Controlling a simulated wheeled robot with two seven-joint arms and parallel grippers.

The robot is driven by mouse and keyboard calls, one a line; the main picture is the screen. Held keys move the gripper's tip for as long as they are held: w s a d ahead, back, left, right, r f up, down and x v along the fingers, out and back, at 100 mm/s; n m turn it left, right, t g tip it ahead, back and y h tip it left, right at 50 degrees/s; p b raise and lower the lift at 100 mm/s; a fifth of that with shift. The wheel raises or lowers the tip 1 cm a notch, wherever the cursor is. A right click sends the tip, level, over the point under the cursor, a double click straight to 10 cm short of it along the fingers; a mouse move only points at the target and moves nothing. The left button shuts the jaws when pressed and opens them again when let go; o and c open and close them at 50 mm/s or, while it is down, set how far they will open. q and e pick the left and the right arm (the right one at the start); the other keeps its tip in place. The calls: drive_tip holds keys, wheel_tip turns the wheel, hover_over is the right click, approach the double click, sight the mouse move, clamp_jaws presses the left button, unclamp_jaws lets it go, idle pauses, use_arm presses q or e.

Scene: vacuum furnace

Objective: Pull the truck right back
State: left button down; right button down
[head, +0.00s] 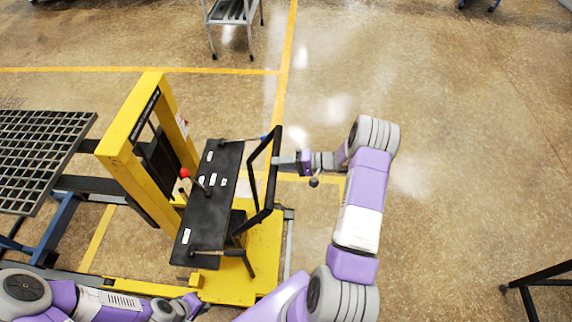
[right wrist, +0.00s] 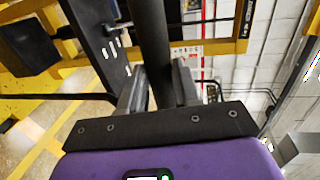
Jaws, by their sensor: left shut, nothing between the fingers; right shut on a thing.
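The truck is a yellow lift truck (head: 127,140) with an upright mast, a black console (head: 205,215) and forks reaching left. Its black loop handle (head: 258,165) stands at the console's right side. My right gripper (head: 281,164) comes in from the right and is shut on the handle's upright bar. In the right wrist view the dark bar (right wrist: 152,45) passes between the two fingers (right wrist: 160,88). My left gripper (head: 193,303) is low at the picture's bottom, by the truck's yellow base, shut and empty; its fingertips are hard to make out.
A dark grid tray (head: 40,150) lies at the left over the forks, with a blue frame (head: 60,228) below. A grey cart (head: 232,20) stands at the top. A dark stand (head: 535,285) is at the lower right.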

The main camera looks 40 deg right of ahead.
drive_tip(key=shift+s+f, duration=0.1)
drive_tip(key=shift+f, duration=0.3)
drive_tip(key=c, duration=1.2)
unclamp_jaws()
drive_tip(key=shift+o, duration=1.3)
drive_tip(key=shift+d, duration=0.2)
drive_tip(key=shift+o, duration=0.6)
drive_tip(key=shift+s+d, duration=0.2)
drive_tip(key=shift+d, duration=0.05)
drive_tip(key=v, duration=0.8)
drive_tip(key=shift+b, duration=0.45)
